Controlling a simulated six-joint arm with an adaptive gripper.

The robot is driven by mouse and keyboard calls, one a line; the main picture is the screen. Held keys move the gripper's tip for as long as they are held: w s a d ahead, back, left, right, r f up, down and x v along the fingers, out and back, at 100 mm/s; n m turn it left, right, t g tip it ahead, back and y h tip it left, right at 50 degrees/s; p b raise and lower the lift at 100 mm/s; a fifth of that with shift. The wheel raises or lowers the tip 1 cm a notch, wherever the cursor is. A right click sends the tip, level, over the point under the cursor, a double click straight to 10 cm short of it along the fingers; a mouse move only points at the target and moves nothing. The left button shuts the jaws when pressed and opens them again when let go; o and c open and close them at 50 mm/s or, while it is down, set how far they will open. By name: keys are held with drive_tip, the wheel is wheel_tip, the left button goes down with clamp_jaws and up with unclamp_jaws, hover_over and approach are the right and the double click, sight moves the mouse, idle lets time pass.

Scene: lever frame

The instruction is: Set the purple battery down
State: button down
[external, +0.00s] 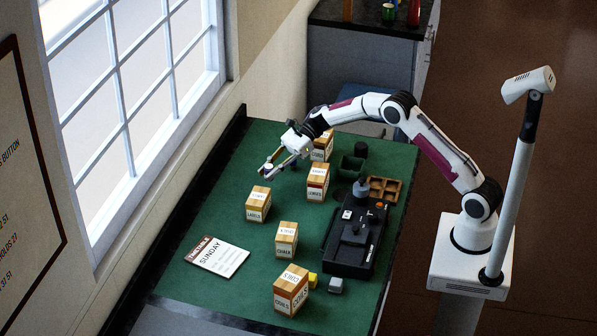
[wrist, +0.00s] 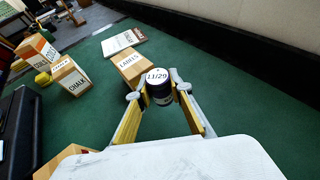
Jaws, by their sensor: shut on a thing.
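My gripper (wrist: 159,92) is shut on a small dark cylinder, the battery (wrist: 161,96), gripped between its fingertips in the wrist view. The battery has a white round top reading "11/29"; its body looks nearly black, with little purple to be seen. In the external view my gripper (external: 271,165) reaches over the far left part of the green table, and the battery is hard to make out there. The battery is upright or nearly so. I cannot tell whether its base touches the table. In the wrist view the LABELS box (wrist: 132,66) is just beyond it.
The green table (external: 200,220) holds several wooden labelled boxes, including the LABELS box (external: 258,204). A SUNDAY card (external: 217,256) lies at left. A black device (external: 340,262), a divided wooden tray (external: 384,190) and a dark bin (external: 351,167) stand at right. The table's left side has bare room.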

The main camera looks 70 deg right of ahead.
drive_tip(key=shift+f, duration=0.2)
drive_tip(key=shift+f, duration=1.9)
drive_tip(key=shift+f, duration=0.1)
drive_tip(key=shift+f, duration=0.4)
